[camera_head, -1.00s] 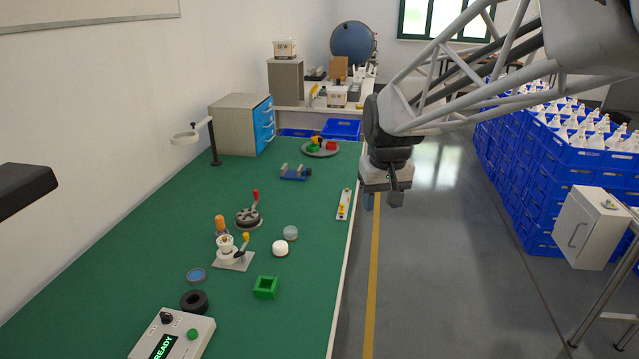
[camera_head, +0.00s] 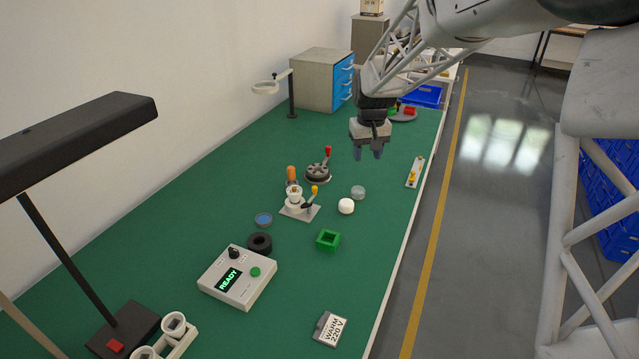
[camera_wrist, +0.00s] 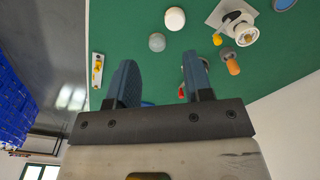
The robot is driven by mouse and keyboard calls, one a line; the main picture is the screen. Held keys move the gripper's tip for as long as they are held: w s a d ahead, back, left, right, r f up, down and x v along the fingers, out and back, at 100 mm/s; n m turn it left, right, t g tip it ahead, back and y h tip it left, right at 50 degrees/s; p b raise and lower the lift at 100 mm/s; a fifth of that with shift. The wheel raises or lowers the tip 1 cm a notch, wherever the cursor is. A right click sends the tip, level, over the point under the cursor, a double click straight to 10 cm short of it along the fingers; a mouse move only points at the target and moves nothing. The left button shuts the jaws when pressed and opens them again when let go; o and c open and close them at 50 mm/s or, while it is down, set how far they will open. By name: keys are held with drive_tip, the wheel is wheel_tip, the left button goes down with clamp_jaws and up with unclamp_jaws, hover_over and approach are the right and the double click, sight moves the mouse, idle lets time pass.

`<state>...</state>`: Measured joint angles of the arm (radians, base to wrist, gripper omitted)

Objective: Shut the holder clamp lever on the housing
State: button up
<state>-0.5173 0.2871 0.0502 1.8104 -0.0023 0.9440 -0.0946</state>
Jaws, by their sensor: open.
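The housing (camera_head: 294,199) is a white round holder on a grey base plate (camera_head: 300,212), in the middle of the green bench. Its clamp lever (camera_head: 311,197) is black with a yellow tip and leans up and to the right, away from the white body. In the wrist view the housing (camera_wrist: 240,31) is at the upper right, with the yellow tip (camera_wrist: 217,39) beside it. My gripper (camera_head: 368,156) is open and empty, pointing down above the bench, beyond and to the right of the housing, well apart from the lever.
A black round fixture with a red-tipped lever (camera_head: 326,155) and an orange handle (camera_head: 291,172) stand close to the housing. A white cap (camera_head: 346,206), a grey cap (camera_head: 358,192) and a green square block (camera_head: 328,240) lie to its right. A READY control box (camera_head: 237,278) is nearer.

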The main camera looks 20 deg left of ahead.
drive_tip(key=n, duration=0.2)
hover_over(315, 187)
drive_tip(key=shift+g, duration=0.3)
wheel_tip(315, 187, down, 11)
drive_tip(key=shift+a+r, duration=0.1)
drive_tip(key=shift+f, duration=3.9)
drive_tip(key=shift+c, duration=0.5)
clamp_jaws()
